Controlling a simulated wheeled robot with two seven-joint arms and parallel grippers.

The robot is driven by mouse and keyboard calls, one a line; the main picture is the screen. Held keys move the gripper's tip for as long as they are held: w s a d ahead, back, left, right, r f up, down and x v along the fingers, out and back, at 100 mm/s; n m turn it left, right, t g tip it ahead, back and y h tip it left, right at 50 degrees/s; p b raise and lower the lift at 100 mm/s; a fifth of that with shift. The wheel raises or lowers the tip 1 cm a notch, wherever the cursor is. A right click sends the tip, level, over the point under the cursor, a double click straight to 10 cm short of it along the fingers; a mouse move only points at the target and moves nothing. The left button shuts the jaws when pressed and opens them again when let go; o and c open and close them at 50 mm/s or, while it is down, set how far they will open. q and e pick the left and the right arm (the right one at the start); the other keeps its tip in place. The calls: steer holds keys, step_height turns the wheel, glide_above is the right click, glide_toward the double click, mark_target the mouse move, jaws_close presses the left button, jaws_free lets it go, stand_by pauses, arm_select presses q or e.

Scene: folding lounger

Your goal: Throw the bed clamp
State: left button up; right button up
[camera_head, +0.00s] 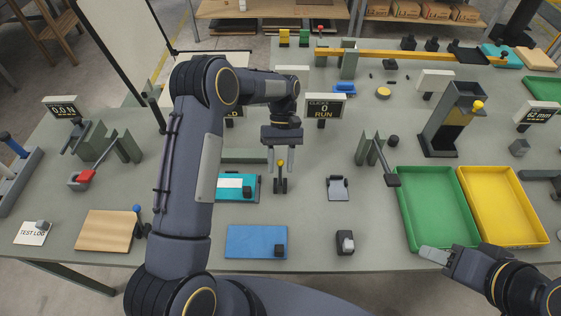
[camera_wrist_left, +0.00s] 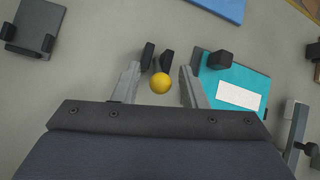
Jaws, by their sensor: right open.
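A small black lever (camera_head: 280,184) with a yellow ball knob (camera_head: 280,162) stands upright on the table; I take it to be the bed clamp. My left gripper (camera_head: 281,163) points down over it, with one finger on each side of the knob. In the left wrist view the knob (camera_wrist_left: 160,83) sits between the open fingers, with a gap on both sides. Two dark prongs (camera_wrist_left: 157,58) show just beyond it. My right gripper (camera_head: 440,256) is empty at the lower right, by the green tray's front edge.
A teal block with a white label (camera_head: 231,183) lies just left of the lever. A display reading CLICKS 0 RUN (camera_head: 325,106) stands behind. A grey plate (camera_head: 338,188), a blue board (camera_head: 256,242), a green tray (camera_head: 400,208) and a yellow tray (camera_head: 541,222) lie around.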

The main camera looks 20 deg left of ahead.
arm_select(q)
steer(key=p+v, duration=0.3)
steer(key=v, duration=0.4)
steer(key=shift+w+r+p, duration=0.25)
steer(key=shift+r+p, duration=0.05)
steer(key=shift+p, duration=0.1)
steer(key=shift+a, duration=0.1)
